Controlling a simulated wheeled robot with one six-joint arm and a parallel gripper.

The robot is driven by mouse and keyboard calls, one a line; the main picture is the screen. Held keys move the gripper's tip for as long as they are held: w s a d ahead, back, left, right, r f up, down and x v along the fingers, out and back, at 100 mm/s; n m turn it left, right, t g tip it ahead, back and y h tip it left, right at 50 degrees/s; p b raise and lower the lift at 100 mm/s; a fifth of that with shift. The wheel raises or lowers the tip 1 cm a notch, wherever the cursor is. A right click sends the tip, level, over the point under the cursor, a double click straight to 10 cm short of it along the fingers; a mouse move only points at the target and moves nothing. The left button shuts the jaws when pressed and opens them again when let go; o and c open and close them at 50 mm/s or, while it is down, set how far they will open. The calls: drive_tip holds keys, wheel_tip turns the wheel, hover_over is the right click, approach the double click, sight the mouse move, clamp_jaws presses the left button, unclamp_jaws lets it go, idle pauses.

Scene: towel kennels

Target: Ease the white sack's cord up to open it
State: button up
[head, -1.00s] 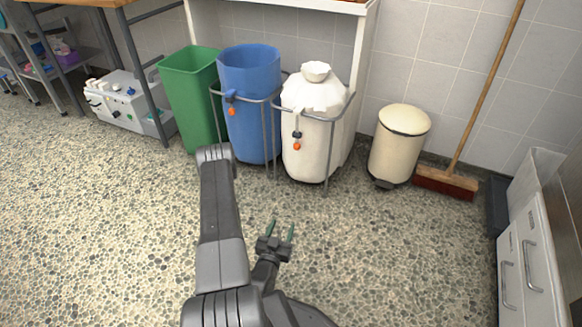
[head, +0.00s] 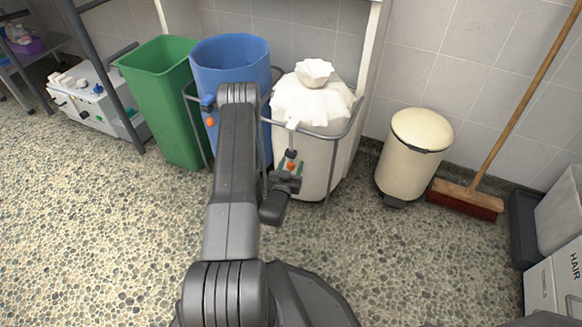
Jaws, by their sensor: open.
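The white sack (head: 318,148) stands in a grey metal frame, its top gathered into a closed, puckered neck (head: 313,72). A short cord hangs down its front, with a dark toggle (head: 291,153) and an orange end piece (head: 291,166). I cannot tell whether the fingers touch the cord. My arm hides part of the blue sack and the frame.
A blue open sack (head: 230,65) with its own cord stands left of the white one, and a green bin (head: 165,100) beyond it. A cream pedal bin (head: 414,155) and a broom (head: 470,195) are at right. The speckled floor in front is clear.

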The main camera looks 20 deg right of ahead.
sight(294, 140)
clamp_jaws()
wheel_tip(294, 140, up, 10)
drive_tip(key=p, duration=0.3)
drive_tip(key=shift+f+p, duration=0.25)
drive_tip(key=shift+p, duration=0.05)
unclamp_jaws()
drive_tip(key=shift+r, duration=0.1)
drive_tip(key=shift+s+a, duration=0.1)
